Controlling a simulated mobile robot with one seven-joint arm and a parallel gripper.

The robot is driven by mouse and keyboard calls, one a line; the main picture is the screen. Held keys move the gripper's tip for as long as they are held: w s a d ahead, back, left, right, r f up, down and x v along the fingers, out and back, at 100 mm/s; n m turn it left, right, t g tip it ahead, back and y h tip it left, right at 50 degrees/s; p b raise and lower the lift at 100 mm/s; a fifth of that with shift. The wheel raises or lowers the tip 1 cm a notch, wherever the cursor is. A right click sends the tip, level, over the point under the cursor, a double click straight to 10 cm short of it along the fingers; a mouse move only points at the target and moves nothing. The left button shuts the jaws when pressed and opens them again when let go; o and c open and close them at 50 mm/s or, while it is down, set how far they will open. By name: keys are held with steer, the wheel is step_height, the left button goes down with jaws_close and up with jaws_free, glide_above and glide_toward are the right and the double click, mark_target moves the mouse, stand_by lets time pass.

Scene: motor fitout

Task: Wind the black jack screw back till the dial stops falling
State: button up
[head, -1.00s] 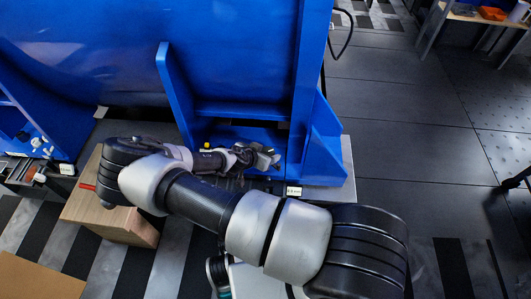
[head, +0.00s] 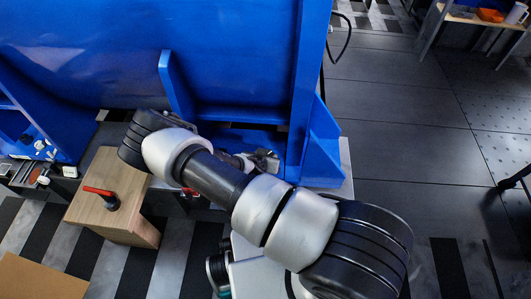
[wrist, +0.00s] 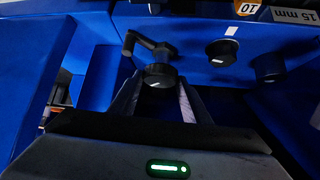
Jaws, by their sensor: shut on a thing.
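In the wrist view, a round black knob with a cranked black arm (wrist: 160,75), which looks like the jack screw, sits low on the blue machine face. My gripper (wrist: 158,84) is shut on it, one finger on each side. To its right are a black round part with a white mark (wrist: 222,52) and a plain black cylinder (wrist: 268,67). I cannot tell whether either is the dial; no dial reading shows. In the head view my gripper is mostly hidden behind my arm, at the foot of the blue machine (head: 240,60).
A wooden block (head: 120,190) with a red-handled lever (head: 98,191) stands left of my arm. Another red handle (head: 190,192) shows beside my arm. Labels reading 10 (wrist: 248,8) and 15 mm (wrist: 296,16) are at the upper right of the wrist view. Open floor lies right.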

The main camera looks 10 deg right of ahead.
steer(key=n+y+p, duration=0.1)
steer(key=n, duration=0.1)
steer(key=d+n+t+y+p, duration=0.1)
steer(key=n+y, duration=0.1)
steer(key=shift+s+r, duration=0.15)
steer(key=shift+n+y+p, duration=0.65)
steer(key=shift+n+y, duration=0.75)
steer(key=shift+n, duration=0.4)
steer(key=o, duration=1)
steer(key=shift+o, duration=0.2)
steer(key=p+v, duration=0.4)
steer(key=v, duration=1.3)
steer(key=shift+d+r, duration=0.15)
steer(key=shift+d, duration=0.1)
